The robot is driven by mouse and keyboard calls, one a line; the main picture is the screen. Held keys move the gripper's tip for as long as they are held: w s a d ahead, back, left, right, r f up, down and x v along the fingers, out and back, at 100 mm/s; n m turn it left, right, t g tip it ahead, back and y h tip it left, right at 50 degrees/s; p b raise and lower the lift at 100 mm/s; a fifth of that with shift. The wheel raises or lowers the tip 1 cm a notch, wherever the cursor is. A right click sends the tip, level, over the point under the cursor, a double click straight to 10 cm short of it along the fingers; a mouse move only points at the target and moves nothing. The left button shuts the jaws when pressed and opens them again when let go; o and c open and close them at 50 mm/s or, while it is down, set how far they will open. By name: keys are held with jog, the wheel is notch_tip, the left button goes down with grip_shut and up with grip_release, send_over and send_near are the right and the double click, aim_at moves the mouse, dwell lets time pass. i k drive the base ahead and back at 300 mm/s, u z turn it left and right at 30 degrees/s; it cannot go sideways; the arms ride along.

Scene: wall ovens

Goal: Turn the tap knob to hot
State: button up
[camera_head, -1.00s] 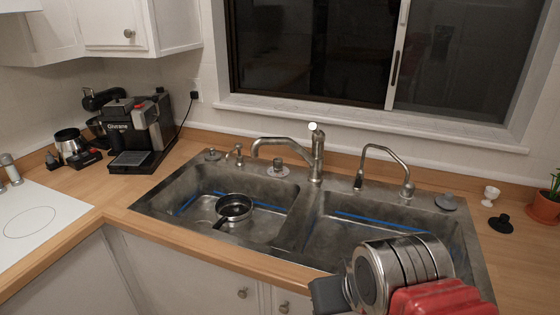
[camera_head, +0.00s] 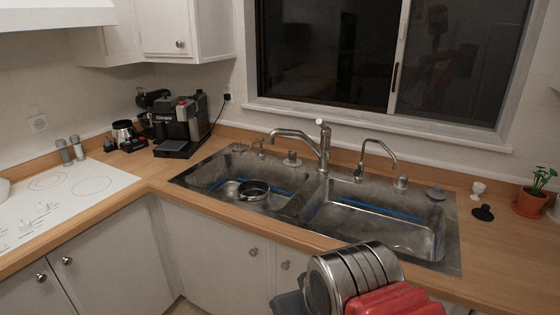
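The main tap (camera_head: 322,150) stands upright behind the divider of a double metal sink (camera_head: 298,205). Its spout points left over the left basin. A small pale-ended knob (camera_head: 320,122) sits on top of the tap. Which way is hot cannot be made out. My gripper (camera_head: 289,303) is a dark grey shape at the bottom edge, beside my ringed metal and red arm. It is in front of the counter, well apart from the tap. Its fingers are mostly hidden or cut off.
A thinner curved faucet (camera_head: 378,152) stands to the right of the tap. A pan (camera_head: 253,190) lies in the left basin. A coffee machine (camera_head: 185,125) and cooktop (camera_head: 70,195) are at the left. A plant pot (camera_head: 529,203) is at the right. The window (camera_head: 380,60) is behind.

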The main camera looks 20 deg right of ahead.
aim_at(292, 153)
jog(key=u, duration=0.25)
jog(key=k, duration=0.65)
jog(key=u, duration=0.75)
jog(key=i, duration=1.6)
jog(key=z, duration=0.3)
jog(key=i, duration=1.05)
jog(key=z, duration=0.15)
